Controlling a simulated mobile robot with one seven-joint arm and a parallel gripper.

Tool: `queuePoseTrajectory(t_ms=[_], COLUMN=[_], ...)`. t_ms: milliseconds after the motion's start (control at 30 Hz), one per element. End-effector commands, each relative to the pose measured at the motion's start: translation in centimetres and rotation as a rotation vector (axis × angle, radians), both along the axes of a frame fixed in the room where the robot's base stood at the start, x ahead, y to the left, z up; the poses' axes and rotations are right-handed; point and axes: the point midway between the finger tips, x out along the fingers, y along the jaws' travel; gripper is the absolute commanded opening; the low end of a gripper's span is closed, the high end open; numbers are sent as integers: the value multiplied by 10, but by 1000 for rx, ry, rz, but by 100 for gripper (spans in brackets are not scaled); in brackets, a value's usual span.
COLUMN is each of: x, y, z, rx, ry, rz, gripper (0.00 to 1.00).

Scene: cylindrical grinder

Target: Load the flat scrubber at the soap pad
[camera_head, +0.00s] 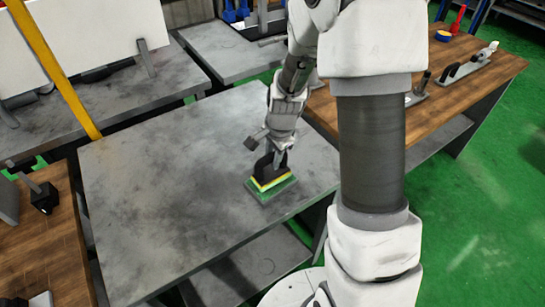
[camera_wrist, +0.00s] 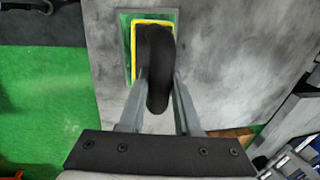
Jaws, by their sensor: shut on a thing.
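The flat scrubber (camera_head: 268,178) has a black arched handle and a yellow-edged base. My gripper (camera_head: 277,156) is shut on its handle, with the handle upright between the fingers. The green soap pad (camera_head: 272,195) lies on the grey metal table near its front right edge, directly under the scrubber. The scrubber looks level and on the pad or very close above it; I cannot tell whether they touch. In the wrist view the black handle (camera_wrist: 158,60) sits between my two grey fingers (camera_wrist: 158,92), and the green pad (camera_wrist: 126,50) shows around the yellow edge.
The grey table (camera_head: 150,190) is otherwise bare. A wooden bench (camera_head: 480,65) with several hand tools (camera_head: 468,68) stands behind at the right. Another wooden bench (camera_head: 40,240) with a black clamp-like object is at the left. A yellow post (camera_head: 60,75) rises at the table's far left corner.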

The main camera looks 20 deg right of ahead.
Motion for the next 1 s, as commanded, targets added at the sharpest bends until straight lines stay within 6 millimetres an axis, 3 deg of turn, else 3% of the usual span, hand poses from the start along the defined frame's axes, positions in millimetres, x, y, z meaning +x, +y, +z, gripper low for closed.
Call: queuePoseTrajectory(t_ms=[600,1000], x=[1,1], y=[0,0], z=[55,58], rx=[0,0], ry=[-4,-3], rz=[1,0], gripper=[0,0])
